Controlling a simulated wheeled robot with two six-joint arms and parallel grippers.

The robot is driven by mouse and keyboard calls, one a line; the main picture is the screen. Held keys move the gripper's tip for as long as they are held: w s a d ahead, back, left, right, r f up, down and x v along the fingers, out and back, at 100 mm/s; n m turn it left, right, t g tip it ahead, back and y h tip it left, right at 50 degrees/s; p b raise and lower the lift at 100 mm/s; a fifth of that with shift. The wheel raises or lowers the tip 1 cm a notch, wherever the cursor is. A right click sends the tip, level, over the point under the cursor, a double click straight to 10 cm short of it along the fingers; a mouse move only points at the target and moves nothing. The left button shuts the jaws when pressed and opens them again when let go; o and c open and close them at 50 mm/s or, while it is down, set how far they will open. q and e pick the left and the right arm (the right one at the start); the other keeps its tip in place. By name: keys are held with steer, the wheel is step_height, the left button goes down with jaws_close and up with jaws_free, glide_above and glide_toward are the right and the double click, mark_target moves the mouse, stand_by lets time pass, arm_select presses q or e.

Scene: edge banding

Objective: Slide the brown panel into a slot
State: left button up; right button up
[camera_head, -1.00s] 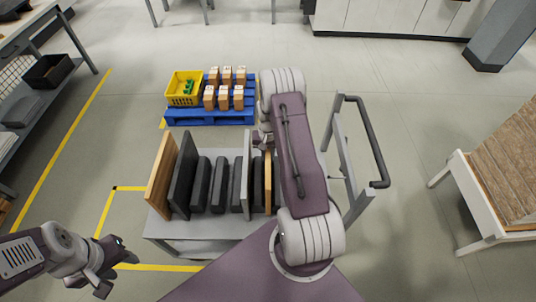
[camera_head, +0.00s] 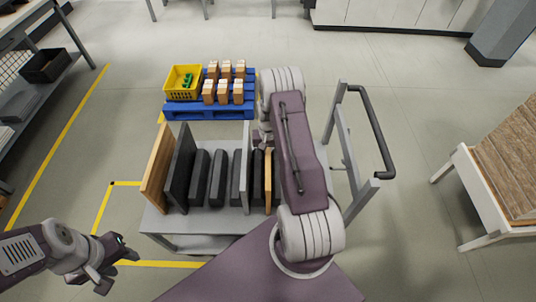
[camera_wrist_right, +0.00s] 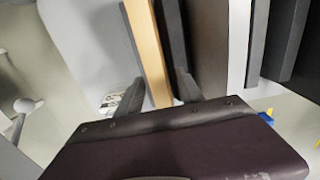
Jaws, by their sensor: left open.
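A cart (camera_head: 200,222) holds upright panels and dark blocks in a row. Panels include a thick tan wood panel (camera_head: 156,172), a dark grey panel (camera_head: 180,168), a light grey divider (camera_head: 246,165) and a narrow orange-edged panel (camera_head: 268,182). In the right wrist view, a dark brown face (camera_wrist_right: 212,45) stands beside a black strip and the orange edge (camera_wrist_right: 147,45). My right gripper (camera_wrist_right: 162,88) has spread fingers either side of the orange edge and black strip; contact is unclear. My left gripper (camera_head: 118,265) is open and empty, left of the cart.
A blue pallet (camera_head: 212,111) with a yellow crate (camera_head: 183,83) and several small boxes (camera_head: 224,90) lies behind the cart. The cart's handle (camera_head: 372,135) rises at its right. A table with brown boards (camera_head: 512,150) stands far right.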

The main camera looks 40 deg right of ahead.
step_height(320, 180, up, 9)
stand_by(0.6)
